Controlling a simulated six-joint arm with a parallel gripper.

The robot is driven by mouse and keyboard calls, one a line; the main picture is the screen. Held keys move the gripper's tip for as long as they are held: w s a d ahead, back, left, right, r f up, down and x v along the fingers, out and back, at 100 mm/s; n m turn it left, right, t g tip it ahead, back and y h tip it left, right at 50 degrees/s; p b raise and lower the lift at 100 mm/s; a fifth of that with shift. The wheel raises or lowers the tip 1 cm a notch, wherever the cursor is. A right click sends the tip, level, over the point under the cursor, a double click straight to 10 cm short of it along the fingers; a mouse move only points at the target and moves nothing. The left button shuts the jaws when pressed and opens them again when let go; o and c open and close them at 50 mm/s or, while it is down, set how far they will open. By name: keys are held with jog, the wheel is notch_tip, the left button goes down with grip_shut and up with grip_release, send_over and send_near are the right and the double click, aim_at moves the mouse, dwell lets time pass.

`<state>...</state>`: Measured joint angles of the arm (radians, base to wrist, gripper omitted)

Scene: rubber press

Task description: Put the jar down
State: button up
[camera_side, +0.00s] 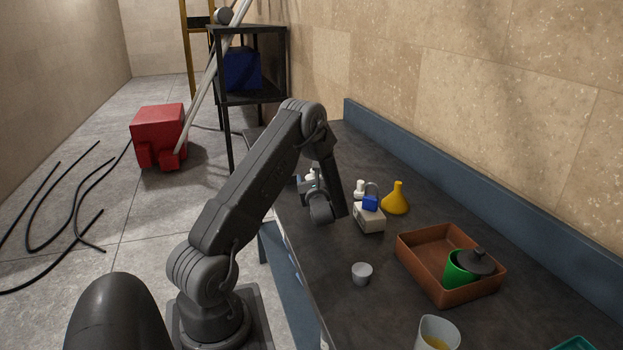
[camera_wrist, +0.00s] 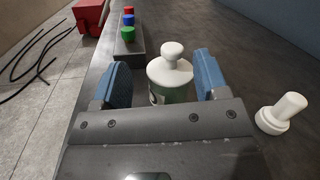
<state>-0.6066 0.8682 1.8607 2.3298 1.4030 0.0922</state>
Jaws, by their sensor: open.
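A jar with a white rounded lid and knob and a greenish body (camera_wrist: 170,78) stands between the two blue fingers of my gripper (camera_wrist: 166,82) in the wrist view. The fingers are open, with a gap at the jar's left side; the right finger is very close to it. The jar's base is hidden behind the gripper body, so its contact with the bench cannot be seen. In the side view my gripper is mostly hidden behind my arm, with small white parts showing there.
A block with coloured buttons (camera_wrist: 129,40) lies ahead.

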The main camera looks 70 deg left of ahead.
jog(key=d, duration=0.3)
jog(key=s+d, duration=0.1)
jog(key=d, duration=0.3)
jog(key=d+f, duration=0.1)
jog(key=d, duration=0.2)
jog(key=shift+s+d, duration=0.35)
jog(key=shift+s, duration=0.05)
jog(key=s+d+r+n+g+h, duration=0.65)
jog(key=d+r+n, duration=0.25)
jog(key=d+n, duration=0.15)
jog(key=s+d+r+n+t+h, duration=0.1)
jog(key=d+r+n+t+h, duration=0.1)
jog(key=d, duration=0.6)
jog(key=s+d+r+n+t+h, duration=0.1)
jog(key=d+r+n+t+h, duration=0.1)
jog(key=d+h, duration=0.4)
jog(key=s+d+r+n+t+h, duration=0.1)
jog(key=d+r+n+t+h, duration=0.2)
jog(key=d, duration=0.8)
jog(key=shift+s+r+t+h, duration=0.35)
jog(key=shift+r+t+h, duration=0.3)
jog(key=shift+t+h, duration=0.3)
